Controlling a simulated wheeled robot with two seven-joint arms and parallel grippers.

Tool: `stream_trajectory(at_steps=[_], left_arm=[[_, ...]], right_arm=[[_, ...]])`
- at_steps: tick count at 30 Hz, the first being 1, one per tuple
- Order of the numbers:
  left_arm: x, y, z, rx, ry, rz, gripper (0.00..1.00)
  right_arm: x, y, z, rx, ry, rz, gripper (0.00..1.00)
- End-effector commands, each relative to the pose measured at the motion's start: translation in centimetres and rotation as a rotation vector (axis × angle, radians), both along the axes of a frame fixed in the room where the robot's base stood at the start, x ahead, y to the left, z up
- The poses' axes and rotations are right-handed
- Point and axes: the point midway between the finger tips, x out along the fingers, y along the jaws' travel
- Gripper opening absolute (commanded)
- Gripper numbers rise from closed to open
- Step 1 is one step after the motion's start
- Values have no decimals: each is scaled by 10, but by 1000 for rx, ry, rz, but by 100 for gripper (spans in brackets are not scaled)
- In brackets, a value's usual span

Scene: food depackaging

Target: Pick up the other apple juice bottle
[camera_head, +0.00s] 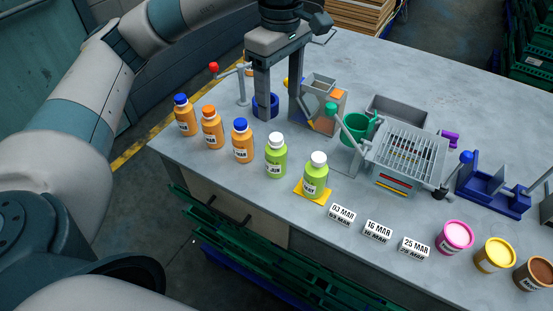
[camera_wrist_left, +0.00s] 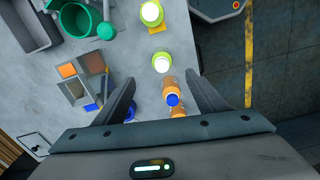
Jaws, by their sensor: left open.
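Two green apple juice bottles with white caps stand upright on the table. One green bottle (camera_head: 276,158) ends the row of bottles; the other green bottle (camera_head: 315,180) stands on a yellow pad (camera_head: 299,191) to its right. They also show in the left wrist view, the row one (camera_wrist_left: 161,62) just ahead of the fingers and the pad one (camera_wrist_left: 152,14) at the top edge. My left gripper (camera_head: 280,115) is open and empty, pointing down above the table behind the row. My right gripper is not in view.
Several orange bottles (camera_head: 243,145) with blue or orange caps stand left of the green ones. A grey divided holder (camera_head: 321,95), a green cup (camera_head: 354,128) and a wire rack (camera_head: 410,145) lie to the right. Date blocks (camera_head: 378,231) and jars (camera_head: 455,237) line the front edge.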

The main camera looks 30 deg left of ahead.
Motion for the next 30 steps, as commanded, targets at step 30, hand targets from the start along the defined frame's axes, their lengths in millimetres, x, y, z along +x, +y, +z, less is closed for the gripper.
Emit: stream_trajectory(at_steps=[30], left_arm=[[-2,0,-78,-1,7,-1,65]], right_arm=[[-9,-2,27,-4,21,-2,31]])
